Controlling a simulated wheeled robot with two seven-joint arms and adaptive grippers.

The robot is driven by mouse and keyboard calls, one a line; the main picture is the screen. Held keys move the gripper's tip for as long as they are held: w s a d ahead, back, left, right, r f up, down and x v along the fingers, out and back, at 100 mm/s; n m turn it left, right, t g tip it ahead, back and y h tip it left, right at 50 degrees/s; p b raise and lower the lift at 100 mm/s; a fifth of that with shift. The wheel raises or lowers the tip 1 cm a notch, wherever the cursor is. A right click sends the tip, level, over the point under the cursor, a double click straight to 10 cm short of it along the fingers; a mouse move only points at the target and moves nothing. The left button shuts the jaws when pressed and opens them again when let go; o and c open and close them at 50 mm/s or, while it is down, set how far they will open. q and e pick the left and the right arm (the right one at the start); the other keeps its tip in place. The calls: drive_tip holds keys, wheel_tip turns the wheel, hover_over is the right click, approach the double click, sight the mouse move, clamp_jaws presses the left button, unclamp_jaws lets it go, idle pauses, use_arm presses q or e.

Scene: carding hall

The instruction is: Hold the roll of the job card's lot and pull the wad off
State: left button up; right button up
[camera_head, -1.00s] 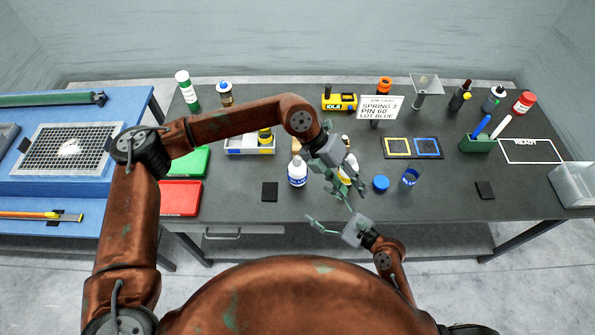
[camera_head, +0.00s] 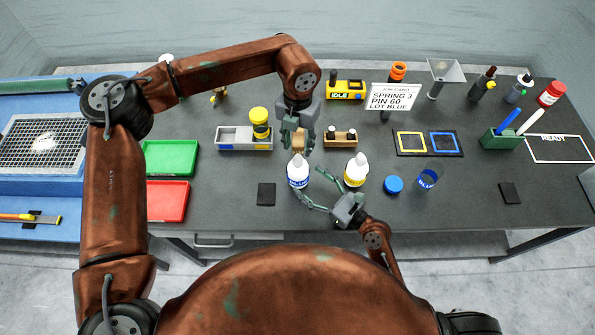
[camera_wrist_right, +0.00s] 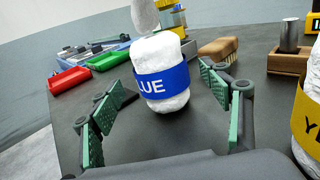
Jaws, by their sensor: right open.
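The job card (camera_head: 391,99) reads SPRING 3, PIN 60, LOT BLUE. The white roll with the blue band (camera_head: 298,177) stands upright on the table, its white wad (camera_head: 297,160) sticking up on top. In the right wrist view the blue-banded roll (camera_wrist_right: 162,78) stands between the fingers, with gaps on both sides. My right gripper (camera_head: 313,191) is open, low at the roll's near right side. My left gripper (camera_head: 297,143) points down just behind and above the wad, fingers apart, apparently empty. The yellow-banded roll (camera_head: 356,174) with its own wad stands to the right.
A wooden brush (camera_wrist_right: 219,48) lies behind the blue roll, with a wooden block (camera_head: 340,138) to its right. A blue lid (camera_head: 393,184) and a clear BLUE cup (camera_head: 429,178) stand right of the yellow roll. Green (camera_head: 170,158) and red (camera_head: 167,200) trays lie left.

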sight(299, 155)
drive_tip(key=shift+x, duration=2.6)
drive_tip(key=shift+c, duration=0.3)
drive_tip(key=c, duration=1.7)
use_arm(q)
drive_tip(key=shift+o, duration=0.7)
drive_tip(key=shift+d, duration=0.1)
use_arm(e)
drive_tip(key=shift+c, duration=0.2)
use_arm(q)
drive_tip(key=shift+r, duration=0.45)
drive_tip(key=f+n, duration=0.1)
drive_tip(key=f, duration=0.3)
drive_tip(key=f+n, duration=0.1)
drive_tip(key=f, duration=0.3)
drive_tip(key=shift+w+f, duration=0.2)
drive_tip(key=shift+f, duration=0.15)
drive_tip(key=shift+c, duration=0.3)
